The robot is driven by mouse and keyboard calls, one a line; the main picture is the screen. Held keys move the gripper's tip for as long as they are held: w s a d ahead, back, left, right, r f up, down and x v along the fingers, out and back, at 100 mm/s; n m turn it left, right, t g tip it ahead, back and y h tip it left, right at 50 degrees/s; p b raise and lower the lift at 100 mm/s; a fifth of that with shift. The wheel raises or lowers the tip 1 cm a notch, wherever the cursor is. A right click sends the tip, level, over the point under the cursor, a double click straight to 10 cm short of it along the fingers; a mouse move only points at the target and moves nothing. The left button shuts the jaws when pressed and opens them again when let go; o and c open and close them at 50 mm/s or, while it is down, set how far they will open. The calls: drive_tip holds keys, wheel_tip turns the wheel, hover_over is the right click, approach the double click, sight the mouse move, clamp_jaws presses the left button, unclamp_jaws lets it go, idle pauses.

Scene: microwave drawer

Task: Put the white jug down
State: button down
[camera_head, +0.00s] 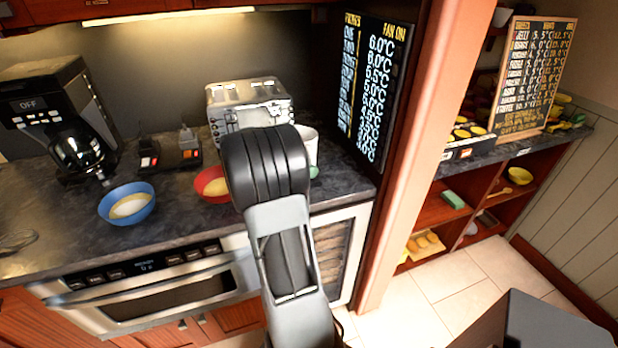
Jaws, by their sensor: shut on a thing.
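A white vessel, likely the white jug (309,143), shows in part at the counter's right side, just right of my arm's dark rounded joint. My arm covers its left and lower parts, so I cannot tell whether it touches the counter. My arm reaches up from the bottom centre over the counter's front edge. My gripper's fingers are hidden behind the arm, and their hold on the vessel cannot be seen.
The dark counter (60,240) holds a coffee maker (60,110), a blue bowl (127,203), a red bowl (211,185) partly behind my arm, and a metal toaster (245,105). A wooden post (420,130) bounds the right side. Below is a microwave drawer (150,290).

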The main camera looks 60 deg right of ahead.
drive_tip(key=shift+d+f, duration=0.1)
drive_tip(key=shift+f, duration=1.5)
drive_tip(key=c, duration=1.1)
unclamp_jaws()
drive_tip(key=shift+f, duration=0.15)
